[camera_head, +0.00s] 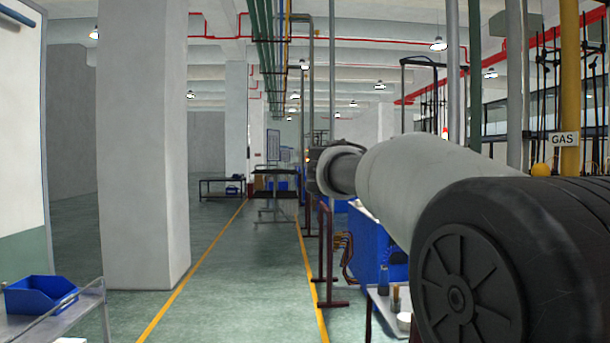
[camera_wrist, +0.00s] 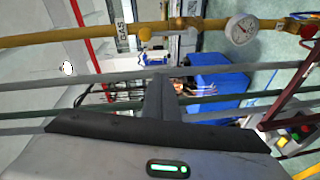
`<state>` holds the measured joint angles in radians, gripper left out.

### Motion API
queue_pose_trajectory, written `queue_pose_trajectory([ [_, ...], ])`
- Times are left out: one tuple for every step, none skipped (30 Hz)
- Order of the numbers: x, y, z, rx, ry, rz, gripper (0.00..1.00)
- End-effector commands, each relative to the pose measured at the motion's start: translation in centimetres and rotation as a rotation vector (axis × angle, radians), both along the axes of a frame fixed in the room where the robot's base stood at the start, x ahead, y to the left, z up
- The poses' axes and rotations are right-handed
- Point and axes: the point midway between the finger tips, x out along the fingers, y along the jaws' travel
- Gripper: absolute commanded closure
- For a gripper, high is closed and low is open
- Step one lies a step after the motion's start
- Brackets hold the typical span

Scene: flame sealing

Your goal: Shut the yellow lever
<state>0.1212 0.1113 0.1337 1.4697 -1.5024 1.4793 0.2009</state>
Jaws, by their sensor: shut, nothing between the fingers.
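A yellow gas pipe (camera_wrist: 60,37) runs across the top of the wrist view with a GAS label (camera_wrist: 121,34) on it. A small yellow part, seemingly the lever (camera_wrist: 146,34), sits on the pipe just right of the label. In the head view a rounded yellow part (camera_head: 541,170) shows beside the upright yellow pipe (camera_head: 570,95), partly behind my arm. My gripper (camera_wrist: 160,80) is shut and empty. Its dark fingers point toward the pipe and appear below the yellow part, apart from it in the picture. My gripper cannot be made out in the head view.
A round gauge (camera_wrist: 241,29) sits on the pipe right of the lever. Grey pipes (camera_wrist: 60,82) cross behind my fingers. A blue cabinet (camera_wrist: 218,85) and a dark red frame (camera_wrist: 290,90) stand beyond. The aisle (camera_head: 235,260) on the left is clear.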

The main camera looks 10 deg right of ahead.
Motion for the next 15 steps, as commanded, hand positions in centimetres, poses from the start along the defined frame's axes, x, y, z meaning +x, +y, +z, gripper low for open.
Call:
queue_pose_trajectory([
  [0.7,-0.4,0.9,-0.049,-0.012,-0.023,1.0],
  [0.9,-0.5,1.5,-0.072,-0.019,-0.031,1.0],
  [1.1,-0.6,2.0,-0.095,-0.025,-0.042,1.0],
  [1.1,-0.6,2.3,-0.107,-0.03,-0.047,1.0],
  [1.2,-0.6,2.6,-0.114,-0.033,-0.05,1.0],
  [1.2,-0.6,2.7,-0.121,-0.034,-0.051,1.0],
  [1.3,-0.6,2.8,-0.123,-0.035,-0.052,1.0],
  [1.2,-0.6,2.8,-0.123,-0.036,-0.052,1.0],
  [1.2,-0.6,2.8,-0.123,-0.035,-0.052,1.0],
  [1.2,-0.6,2.8,-0.122,-0.035,-0.051,1.0],
  [1.2,-0.6,2.8,-0.122,-0.035,-0.051,1.0],
  [1.2,-0.6,2.8,-0.121,-0.034,-0.05,1.0],
  [1.2,-0.6,2.8,-0.121,-0.034,-0.05,1.0],
  [1.2,-0.6,2.8,-0.121,-0.034,-0.05,1.0],
  [1.2,-0.7,2.8,-0.121,-0.033,-0.05,1.0],
])
